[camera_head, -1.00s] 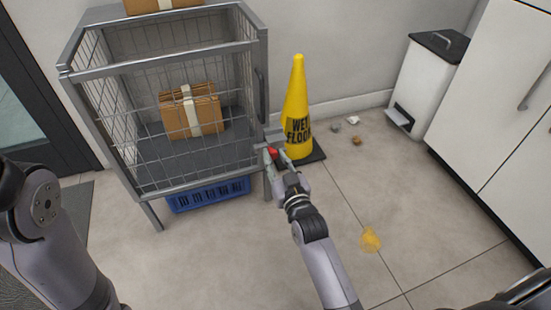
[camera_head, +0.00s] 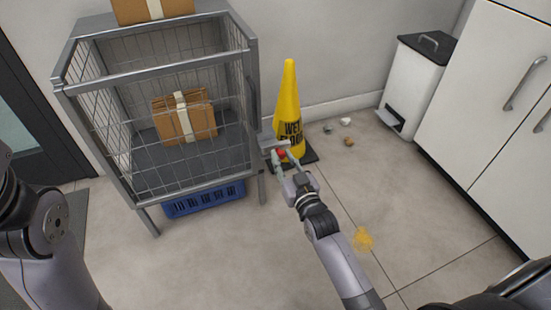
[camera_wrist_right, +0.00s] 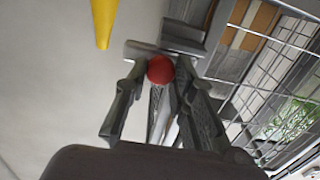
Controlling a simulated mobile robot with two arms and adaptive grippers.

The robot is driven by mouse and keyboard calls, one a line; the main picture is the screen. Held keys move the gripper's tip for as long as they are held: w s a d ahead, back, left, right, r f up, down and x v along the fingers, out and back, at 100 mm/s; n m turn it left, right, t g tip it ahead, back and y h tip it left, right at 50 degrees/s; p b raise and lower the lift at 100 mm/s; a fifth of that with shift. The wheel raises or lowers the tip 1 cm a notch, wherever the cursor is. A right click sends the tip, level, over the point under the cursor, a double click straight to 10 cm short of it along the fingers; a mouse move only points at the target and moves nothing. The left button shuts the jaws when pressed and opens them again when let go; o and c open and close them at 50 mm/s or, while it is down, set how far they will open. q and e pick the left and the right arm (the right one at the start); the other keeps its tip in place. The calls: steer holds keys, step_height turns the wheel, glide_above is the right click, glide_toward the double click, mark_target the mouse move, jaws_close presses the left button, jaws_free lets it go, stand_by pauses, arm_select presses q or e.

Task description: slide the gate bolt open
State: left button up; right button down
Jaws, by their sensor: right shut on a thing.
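The gate bolt's red knob (camera_head: 281,153) shows at the front right corner of the wire cage (camera_head: 150,62). A grey metal bar runs beside it, out to the right of the cage's corner post. My right gripper (camera_head: 284,160) is shut on the knob. In the right wrist view the red knob (camera_wrist_right: 160,70) sits between the fingertips of my right gripper (camera_wrist_right: 160,84), in front of the grey bar (camera_wrist_right: 146,50). The gate looks closed against its frame. My left arm is at the left edge; its gripper is out of view.
A cardboard box (camera_head: 200,120) is inside the cage and a blue crate (camera_head: 205,200) is under it. A yellow wet-floor cone (camera_head: 288,100) stands close behind my right gripper. A white bin (camera_head: 412,85) and cabinets (camera_head: 490,90) are at right. The floor between is mostly open.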

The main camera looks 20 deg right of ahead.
steer(key=shift+d, duration=0.2)
steer(key=c, duration=1.3)
jaws_free()
steer(key=shift+c, duration=0.2)
steer(key=s, duration=1.2)
steer(key=shift+d, duration=0.2)
